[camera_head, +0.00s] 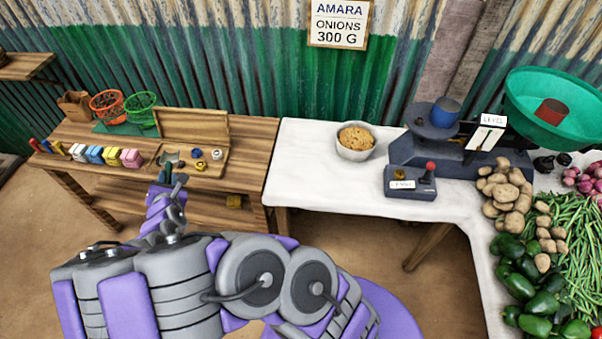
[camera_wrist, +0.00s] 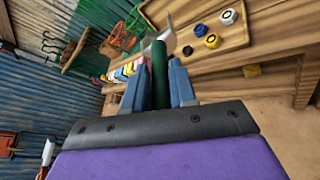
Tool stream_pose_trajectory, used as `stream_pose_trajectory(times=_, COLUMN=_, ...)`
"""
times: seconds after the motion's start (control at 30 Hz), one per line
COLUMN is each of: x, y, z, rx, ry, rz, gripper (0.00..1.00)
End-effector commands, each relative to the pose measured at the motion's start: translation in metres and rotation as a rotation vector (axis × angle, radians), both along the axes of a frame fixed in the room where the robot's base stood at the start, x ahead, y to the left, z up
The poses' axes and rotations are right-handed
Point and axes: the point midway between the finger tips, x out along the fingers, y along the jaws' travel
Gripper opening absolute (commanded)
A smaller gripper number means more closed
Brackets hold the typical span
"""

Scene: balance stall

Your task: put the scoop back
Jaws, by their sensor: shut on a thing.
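My gripper (camera_head: 166,178) is at the front edge of the left wooden bench (camera_head: 245,150). In the wrist view its two blue fingers (camera_wrist: 160,85) are shut on the dark green handle of the scoop (camera_wrist: 160,65). The scoop's grey metal end points away from me, toward the open wooden box (camera_head: 205,172) on the bench. In the head view the scoop (camera_head: 168,160) shows small at the box's left end. I cannot tell whether it touches the box.
Several coloured blocks (camera_head: 95,154) line the bench left of the box. Yellow and dark weights (camera_head: 197,153) lie in the box. Orange (camera_head: 107,105) and green (camera_head: 140,106) baskets stand behind. The white table (camera_head: 300,165) holds a bowl (camera_head: 356,142), scale (camera_head: 430,150) and vegetables.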

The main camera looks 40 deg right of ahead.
Motion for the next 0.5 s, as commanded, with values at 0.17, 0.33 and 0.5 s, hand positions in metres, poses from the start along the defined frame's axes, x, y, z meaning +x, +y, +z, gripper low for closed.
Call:
stream_pose_trajectory(times=0.17, x=-0.010, y=-0.006, z=-0.028, rx=0.003, ry=0.009, rz=-0.066, gripper=0.00)
stream_pose_trajectory(times=0.33, x=-0.026, y=-0.023, z=-0.057, rx=0.003, ry=0.010, rz=-0.155, gripper=0.00)
stream_pose_trajectory(times=0.5, x=-0.049, y=-0.051, z=-0.086, rx=0.004, ry=0.009, rz=-0.258, gripper=0.00)
